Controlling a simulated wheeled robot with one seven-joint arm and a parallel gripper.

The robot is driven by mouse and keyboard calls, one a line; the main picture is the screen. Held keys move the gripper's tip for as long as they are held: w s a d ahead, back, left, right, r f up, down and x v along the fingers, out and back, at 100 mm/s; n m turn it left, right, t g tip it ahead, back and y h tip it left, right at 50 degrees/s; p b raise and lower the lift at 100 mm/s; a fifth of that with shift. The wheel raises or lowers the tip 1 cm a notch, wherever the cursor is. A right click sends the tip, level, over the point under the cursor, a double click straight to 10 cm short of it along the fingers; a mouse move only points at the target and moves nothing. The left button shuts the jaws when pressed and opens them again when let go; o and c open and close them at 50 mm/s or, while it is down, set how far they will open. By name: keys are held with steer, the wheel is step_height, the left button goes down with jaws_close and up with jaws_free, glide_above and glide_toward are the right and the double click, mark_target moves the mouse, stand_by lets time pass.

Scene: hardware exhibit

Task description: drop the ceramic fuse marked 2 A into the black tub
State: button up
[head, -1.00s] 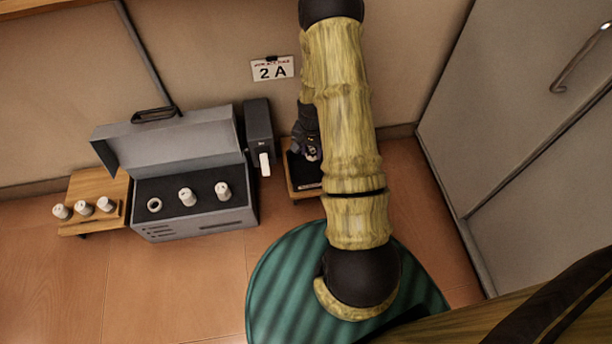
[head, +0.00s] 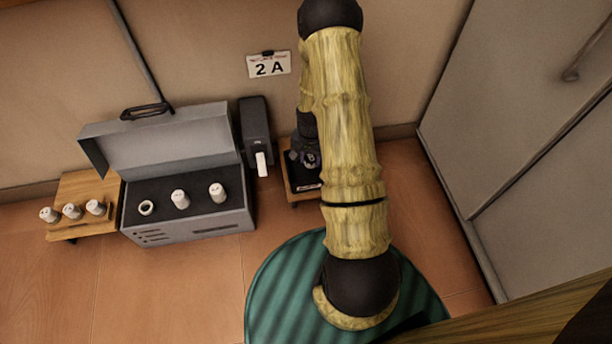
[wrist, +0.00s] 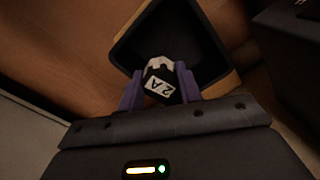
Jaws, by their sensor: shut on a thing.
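The ceramic fuse (wrist: 160,83) has a white end and a label reading 2 A. In the wrist view it sits between the two purple fingers of my gripper (wrist: 160,92), which is shut on it. The black tub (wrist: 200,45) lies beyond the fuse, and the fuse overlaps its near part in that view. I cannot tell the fuse's height over the tub. In the head view the tub (head: 296,180) is partly hidden by my gripper (head: 309,160) and arm, and the fuse cannot be made out.
A grey case (head: 190,215) with an open lid holds two white fuses and a ring-like piece. A wooden stand (head: 75,225) at left bears several white fuses. A dark box (head: 255,130) with a white lever stands left of the tub.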

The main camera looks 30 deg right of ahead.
steer(key=shift+f+b, duration=0.55)
steer(key=shift+f, duration=0.3)
steer(key=o, duration=1)
steer(key=shift+o, duration=0.2)
steer(key=shift+r, duration=0.15)
step_height(320, 180, up, 17)
steer(key=p, duration=1)
steer(key=shift+r, duration=0.1)
